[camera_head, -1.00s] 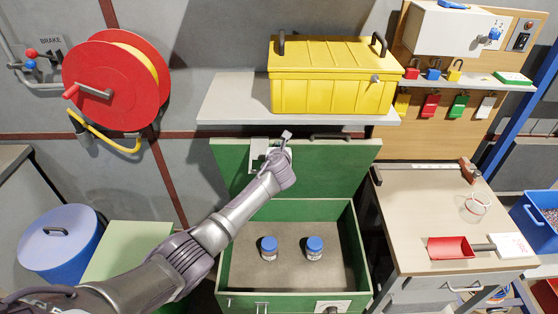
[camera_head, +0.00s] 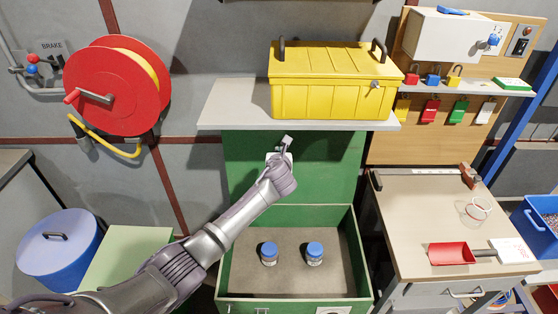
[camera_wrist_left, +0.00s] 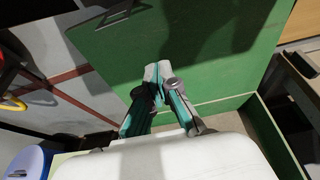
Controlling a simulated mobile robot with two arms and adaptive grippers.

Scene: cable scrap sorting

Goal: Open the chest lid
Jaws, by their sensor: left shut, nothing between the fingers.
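The green chest (camera_head: 362,270) stands open below the shelf, and I see into it. Its green lid (camera_head: 335,165) stands raised at the back, roughly upright, its top edge hidden behind the shelf. The lid also fills much of the left wrist view (camera_wrist_left: 220,50). My left gripper (camera_head: 286,142) is in front of the lid, its fingers shut with nothing between them. In the left wrist view the fingertips (camera_wrist_left: 158,72) are together close to the lid's face; I cannot tell whether they touch it. My right gripper is not in view.
Two blue-capped jars (camera_head: 269,253) (camera_head: 314,253) stand inside the chest. A shelf (camera_head: 235,105) with a yellow box (camera_head: 330,97) overhangs the lid. A workbench (camera_head: 420,210) with a red scoop (camera_head: 450,253) is on the right, a blue drum (camera_head: 60,255) on the left.

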